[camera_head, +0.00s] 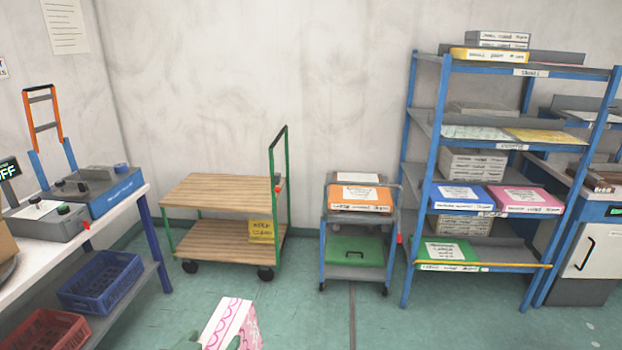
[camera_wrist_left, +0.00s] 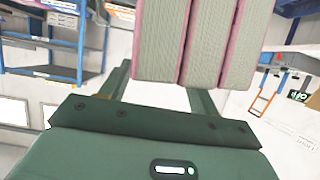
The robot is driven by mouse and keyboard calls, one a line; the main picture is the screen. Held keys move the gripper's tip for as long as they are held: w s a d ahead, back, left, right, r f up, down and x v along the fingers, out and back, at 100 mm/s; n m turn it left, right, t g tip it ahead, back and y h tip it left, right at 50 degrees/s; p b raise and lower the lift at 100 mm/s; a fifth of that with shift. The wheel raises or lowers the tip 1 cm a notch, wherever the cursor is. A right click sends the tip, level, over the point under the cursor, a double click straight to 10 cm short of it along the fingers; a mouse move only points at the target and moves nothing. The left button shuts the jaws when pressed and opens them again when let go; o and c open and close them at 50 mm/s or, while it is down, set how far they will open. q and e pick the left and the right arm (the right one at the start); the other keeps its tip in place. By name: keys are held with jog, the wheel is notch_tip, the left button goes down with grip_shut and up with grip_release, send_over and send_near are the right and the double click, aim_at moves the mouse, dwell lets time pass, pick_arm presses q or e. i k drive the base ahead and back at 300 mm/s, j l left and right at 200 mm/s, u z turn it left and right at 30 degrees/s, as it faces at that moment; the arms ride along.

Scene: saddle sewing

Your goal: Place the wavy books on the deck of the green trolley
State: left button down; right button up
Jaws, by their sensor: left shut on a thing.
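The wavy books (camera_head: 232,322) show at the bottom of the head view as a white block with pink wavy lines. In the left wrist view they are a stack of pink-covered books (camera_wrist_left: 188,42) with pale page edges. My left gripper (camera_head: 234,343), mostly cut off by the bottom edge, is shut on them. The books are in front of the green trolley (camera_head: 276,190), apart from it. The trolley has an upper wooden deck (camera_head: 220,190) that is bare and a lower wooden deck (camera_head: 205,238). My right gripper is not in view.
A yellow sign (camera_head: 262,231) is on the trolley's lower level. A small blue cart (camera_head: 358,272) with an orange box stands to its right, then a loaded blue shelf rack (camera_head: 408,200). A workbench (camera_head: 125,212) with crates is at left. Floor before the trolley is clear.

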aim_at(231, 189)
jog(key=i+u, duration=0.25)
jog(key=i, duration=0.55)
jog(key=i+l+u, duration=0.3)
jog(key=i, duration=0.5)
jog(key=i+j+u, duration=0.1)
jog(key=i, duration=0.8)
jog(key=i+j+u, duration=0.15)
jog(key=i, duration=0.75)
jog(key=i+z, duration=0.35)
jog(key=i, duration=0.2)
jog(key=i+j+z, duration=0.15)
jog(key=i+z, duration=0.2)
jog(key=i, duration=0.2)
